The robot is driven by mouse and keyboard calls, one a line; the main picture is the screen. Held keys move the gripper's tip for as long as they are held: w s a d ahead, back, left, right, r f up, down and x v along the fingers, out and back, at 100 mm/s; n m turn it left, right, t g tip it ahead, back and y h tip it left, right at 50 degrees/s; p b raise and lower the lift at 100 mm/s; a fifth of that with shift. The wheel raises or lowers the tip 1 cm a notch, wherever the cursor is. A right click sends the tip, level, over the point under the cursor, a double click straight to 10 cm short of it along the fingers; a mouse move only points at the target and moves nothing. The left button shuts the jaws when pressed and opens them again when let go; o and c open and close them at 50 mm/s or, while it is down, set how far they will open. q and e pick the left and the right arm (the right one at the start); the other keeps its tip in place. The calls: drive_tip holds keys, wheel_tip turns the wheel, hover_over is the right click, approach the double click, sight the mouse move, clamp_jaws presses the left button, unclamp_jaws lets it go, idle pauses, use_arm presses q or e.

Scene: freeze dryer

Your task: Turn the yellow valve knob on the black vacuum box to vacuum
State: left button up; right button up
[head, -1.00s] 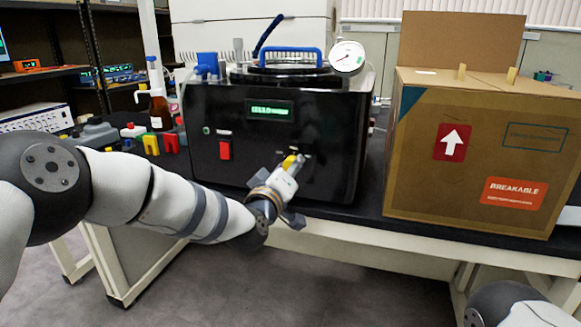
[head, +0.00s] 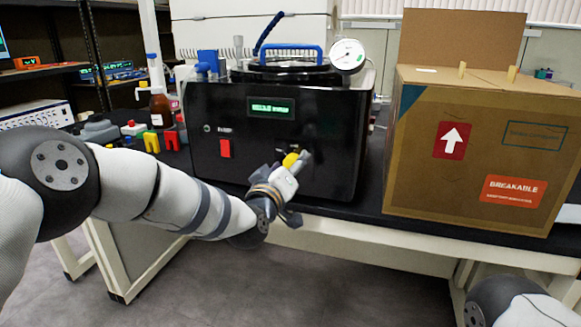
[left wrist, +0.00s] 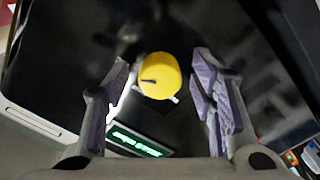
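The black vacuum box (head: 330,120) stands on the bench in the head view, with a lit green display and a red switch on its front. The yellow valve knob (head: 291,160) is low on that front, right of the red switch. My left gripper (head: 292,163) is at the knob. In the left wrist view the yellow knob (left wrist: 159,76), with a dark mark on its face, sits between the two fingers of my left gripper (left wrist: 162,75). The fingers are open, with a gap on each side of the knob. My right gripper is out of view.
A large cardboard box (head: 480,150) stands right of the vacuum box. A pressure gauge (head: 347,56) and a blue-handled lid (head: 290,58) are on top. A brown bottle (head: 160,110) and small coloured items stand to the left.

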use_arm(q)
drive_tip(key=v, duration=1.2)
drive_tip(key=s+a+f+m+g+y+p, duration=0.1)
drive_tip(key=s+a+f+g, duration=0.3)
drive_tip(key=s+f, duration=0.7)
drive_tip(key=s+a+f+m+g+y+p, duration=0.1)
drive_tip(key=s+a+f+g+p, duration=0.15)
drive_tip(key=s+f+g, duration=0.6)
drive_tip(key=s+a+f+g+y, duration=0.1)
drive_tip(key=s+a+f+g, duration=0.1)
drive_tip(key=s, duration=0.9)
drive_tip(key=s+a+f+m+g+y+p, duration=0.1)
drive_tip(key=s+a+f+g, duration=0.2)
drive_tip(key=s+a, duration=0.3)
drive_tip(key=s+a+f+m+g+y, duration=0.1)
drive_tip(key=s+a+f, duration=0.3)
drive_tip(key=s, duration=1.2)
drive_tip(key=shift+g+y, duration=0.3)
drive_tip(key=shift+g, duration=0.35)
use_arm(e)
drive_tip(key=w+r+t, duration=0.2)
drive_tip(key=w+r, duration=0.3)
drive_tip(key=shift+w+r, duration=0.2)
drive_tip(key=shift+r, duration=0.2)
